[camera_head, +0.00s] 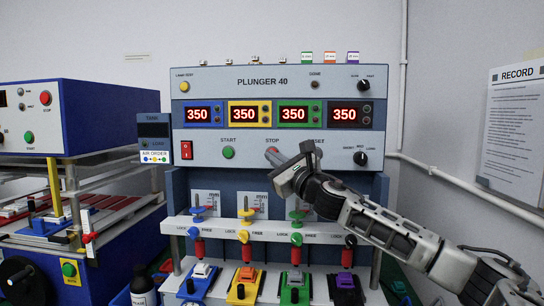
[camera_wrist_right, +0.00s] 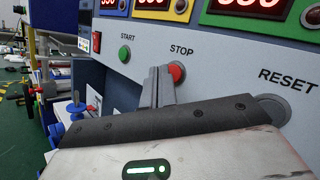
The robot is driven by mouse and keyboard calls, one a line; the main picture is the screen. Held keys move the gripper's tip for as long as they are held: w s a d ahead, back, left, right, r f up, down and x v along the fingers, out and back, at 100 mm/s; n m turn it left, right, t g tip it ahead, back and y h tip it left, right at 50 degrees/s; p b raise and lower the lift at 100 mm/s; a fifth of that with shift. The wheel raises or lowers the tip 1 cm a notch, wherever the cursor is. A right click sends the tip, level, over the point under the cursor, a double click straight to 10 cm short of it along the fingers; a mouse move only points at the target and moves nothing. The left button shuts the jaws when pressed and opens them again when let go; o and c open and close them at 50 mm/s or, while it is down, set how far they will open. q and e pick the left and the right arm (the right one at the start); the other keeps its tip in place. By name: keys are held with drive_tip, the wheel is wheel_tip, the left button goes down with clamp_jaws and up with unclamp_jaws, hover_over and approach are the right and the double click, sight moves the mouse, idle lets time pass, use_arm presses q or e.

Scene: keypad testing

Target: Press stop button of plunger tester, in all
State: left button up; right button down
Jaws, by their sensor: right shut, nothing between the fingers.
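The plunger tester (camera_head: 300,78) is a light grey panel marked PLUNGER 40 with four displays, each reading 350. Its red STOP button (camera_head: 271,151) sits mid-panel, between the green START button (camera_head: 228,152) and the RESET label. My right gripper (camera_head: 279,160) is shut and empty, with its fingertips at the STOP button. In the right wrist view, the shut fingers (camera_wrist_right: 159,84) overlap the left part of the red STOP button (camera_wrist_right: 177,71). I cannot tell whether they touch it or whether it is pushed in. My left gripper is not in view.
A red rocker switch (camera_head: 186,150) is left of START. A black knob (camera_head: 361,158) is at the panel's right. The RESET button (camera_wrist_right: 275,108) lies right of my gripper. Coloured plunger stations (camera_head: 243,290) stand below. A blue machine (camera_head: 85,120) is at the left.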

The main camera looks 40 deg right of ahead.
drive_tip(key=shift+s+a, duration=0.15)
drive_tip(key=shift+a, duration=0.05)
drive_tip(key=s+a+b, duration=0.2)
drive_tip(key=s+a, duration=0.1)
drive_tip(key=shift+s+a+b, duration=0.15)
drive_tip(key=shift+a+b, duration=0.2)
drive_tip(key=shift+a, duration=0.05)
drive_tip(key=shift+r, duration=0.1)
idle(0.9)
